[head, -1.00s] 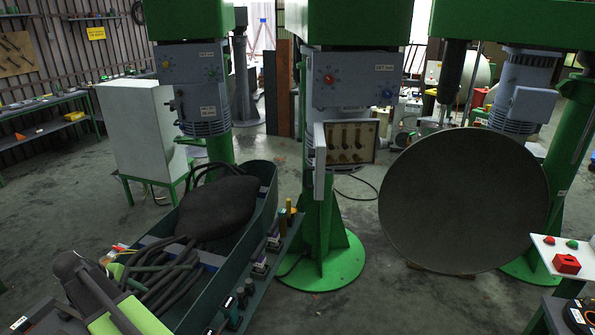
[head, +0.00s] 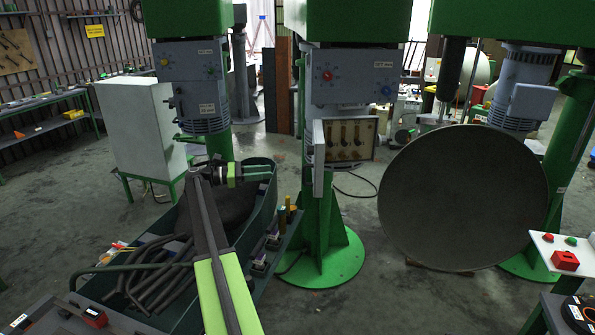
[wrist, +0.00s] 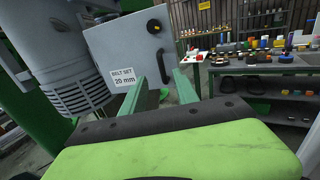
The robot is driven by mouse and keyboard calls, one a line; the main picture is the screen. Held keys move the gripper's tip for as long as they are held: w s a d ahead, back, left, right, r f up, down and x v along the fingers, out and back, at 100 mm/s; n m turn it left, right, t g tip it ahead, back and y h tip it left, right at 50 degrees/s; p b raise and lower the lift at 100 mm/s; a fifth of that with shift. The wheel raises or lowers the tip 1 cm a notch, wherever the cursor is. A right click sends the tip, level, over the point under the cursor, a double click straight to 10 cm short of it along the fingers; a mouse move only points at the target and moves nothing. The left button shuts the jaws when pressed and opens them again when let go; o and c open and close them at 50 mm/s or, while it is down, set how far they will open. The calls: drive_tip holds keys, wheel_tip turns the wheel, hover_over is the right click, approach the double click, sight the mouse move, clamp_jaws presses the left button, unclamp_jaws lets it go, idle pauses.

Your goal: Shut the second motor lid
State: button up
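The second motor (head: 337,87) is on the middle green machine. Its lid (head: 319,158) stands open at the box's left edge, and the terminals inside (head: 351,140) are exposed. In the wrist view, a grey lid (wrist: 128,62) with a round knob, a dark handle (wrist: 164,65) and a "BELT SET 20 mm" label is ahead, beside the ribbed motor (wrist: 62,70); it appears to be this lid. My gripper (head: 268,173) is open and empty, pointing right, left of the lid and apart from it. Its two green fingers (wrist: 163,88) are below the lid in the wrist view.
The left machine's motor box (head: 192,61) is shut. A long green trough (head: 265,200) with dark hoses lies below my arm. A large grey disc (head: 463,198) is on the right. A workbench (wrist: 250,70) with parts stands beyond, right in the wrist view.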

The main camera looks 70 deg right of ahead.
drive_tip(key=x, duration=1.2)
drive_tip(key=shift+s+d, duration=0.15)
drive_tip(key=shift+s, duration=0.05)
clamp_jaws()
idle(0.7)
